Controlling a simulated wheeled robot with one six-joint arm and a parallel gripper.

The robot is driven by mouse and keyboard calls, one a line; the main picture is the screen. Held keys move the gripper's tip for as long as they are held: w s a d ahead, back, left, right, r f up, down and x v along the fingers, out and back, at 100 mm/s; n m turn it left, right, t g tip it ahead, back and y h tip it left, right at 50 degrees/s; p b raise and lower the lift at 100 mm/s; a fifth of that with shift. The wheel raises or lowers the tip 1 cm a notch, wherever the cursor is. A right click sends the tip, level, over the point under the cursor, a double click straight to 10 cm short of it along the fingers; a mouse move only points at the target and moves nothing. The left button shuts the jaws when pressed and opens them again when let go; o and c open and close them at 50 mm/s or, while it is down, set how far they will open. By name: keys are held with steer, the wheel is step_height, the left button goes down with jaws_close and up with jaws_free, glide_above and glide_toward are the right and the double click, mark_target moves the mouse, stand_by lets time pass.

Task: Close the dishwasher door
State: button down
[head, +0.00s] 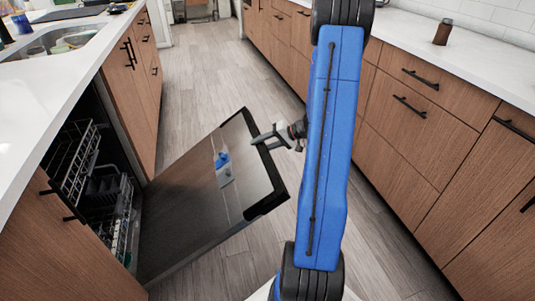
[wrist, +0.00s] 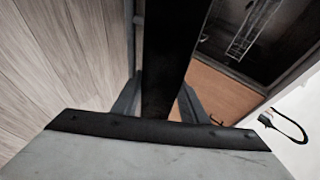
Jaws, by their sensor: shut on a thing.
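The dishwasher door (head: 185,205) hangs partly open and tilted, with its dark inner face up. It carries a small dispenser (head: 224,170) with a blue part. My gripper (head: 262,140) is at the door's free upper edge. In the wrist view, the two fingers of my gripper (wrist: 158,104) stand on either side of the dark door edge (wrist: 165,50) and are shut on it. The dishwasher cavity with its racks (head: 82,170) is open at the left. My blue arm hides part of the floor and the right cabinets.
Wooden cabinets (head: 400,130) with black handles line the right side of the aisle. The island counter (head: 50,95) with a sink (head: 60,40) is at the left. The grey wood floor (head: 195,65) is clear beyond the door.

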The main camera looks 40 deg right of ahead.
steer(key=w+a+r+h, duration=0.1)
steer(key=w+a+r, duration=0.2)
steer(key=a+r, duration=0.5)
steer(key=w+a+r+n+g+h, duration=0.1)
steer(key=w+a+r, duration=0.3)
steer(key=a+r, duration=0.4)
steer(key=w+a+r+g+h, duration=0.1)
steer(key=w+a+r, duration=0.3)
steer(key=a+r, duration=0.4)
steer(key=shift+a+r+h, duration=0.35)
steer(key=shift+a+h, duration=0.35)
steer(key=shift+a, duration=0.25)
steer(key=c, duration=2.5)
jaws_free()
steer(key=shift+g, duration=0.3)
steer(key=w+a+r, duration=0.1)
steer(key=a, duration=0.3)
steer(key=w+a+r, duration=0.2)
steer(key=a, duration=0.3)
steer(key=w+a+r, duration=0.2)
steer(key=a, duration=0.2)
steer(key=shift+w+a+r, duration=0.15)
steer(key=shift+w+a, duration=0.1)
steer(key=o, duration=1.4)
steer(key=v, duration=1.7)
steer(key=shift+s+r, duration=0.1)
steer(key=shift+s, duration=0.1)
